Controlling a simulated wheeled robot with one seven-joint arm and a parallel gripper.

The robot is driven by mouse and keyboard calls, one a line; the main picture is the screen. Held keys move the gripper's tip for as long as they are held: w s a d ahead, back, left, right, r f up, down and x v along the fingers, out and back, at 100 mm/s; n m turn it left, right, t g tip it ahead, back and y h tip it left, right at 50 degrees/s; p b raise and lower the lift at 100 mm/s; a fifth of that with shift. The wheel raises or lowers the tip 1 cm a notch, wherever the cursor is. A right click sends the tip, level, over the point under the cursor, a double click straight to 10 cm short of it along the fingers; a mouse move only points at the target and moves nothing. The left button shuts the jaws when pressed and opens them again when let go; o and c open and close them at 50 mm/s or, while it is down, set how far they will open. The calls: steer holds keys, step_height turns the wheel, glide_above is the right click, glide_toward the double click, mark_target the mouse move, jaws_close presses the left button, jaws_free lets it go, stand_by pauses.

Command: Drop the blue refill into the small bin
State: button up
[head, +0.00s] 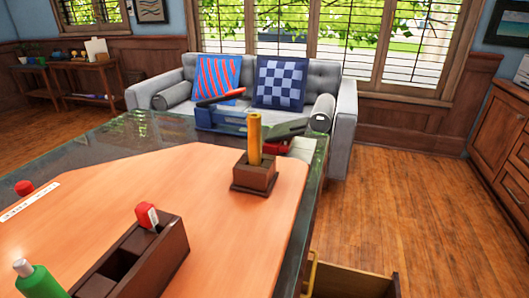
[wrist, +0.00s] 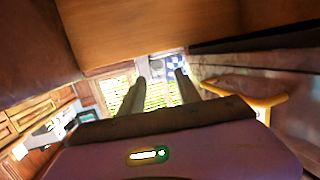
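I cannot make out a blue refill or a small bin for certain in either view. In the wrist view my gripper (wrist: 160,77) has its two fingers apart, with nothing visible held between them. A brass drawer handle (wrist: 250,98) shows to the right of the fingers. My gripper does not show in the head view. There, a small square wooden holder (head: 254,182) with a yellow upright piece (head: 254,138) stands on the desk. A blue object (head: 222,119) with a red top lies behind it near the desk's far edge.
A brown compartment box (head: 165,258) holding a red-topped item (head: 147,215) stands on the desk's near side. A green bottle (head: 38,282) is at lower left. An open drawer (head: 350,282) juts out at the bottom. A grey sofa (head: 345,112) stands behind; floor is clear at right.

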step_height(320, 180, up, 16)
steer(key=p, duration=0.8)
steer(key=shift+f, duration=0.25)
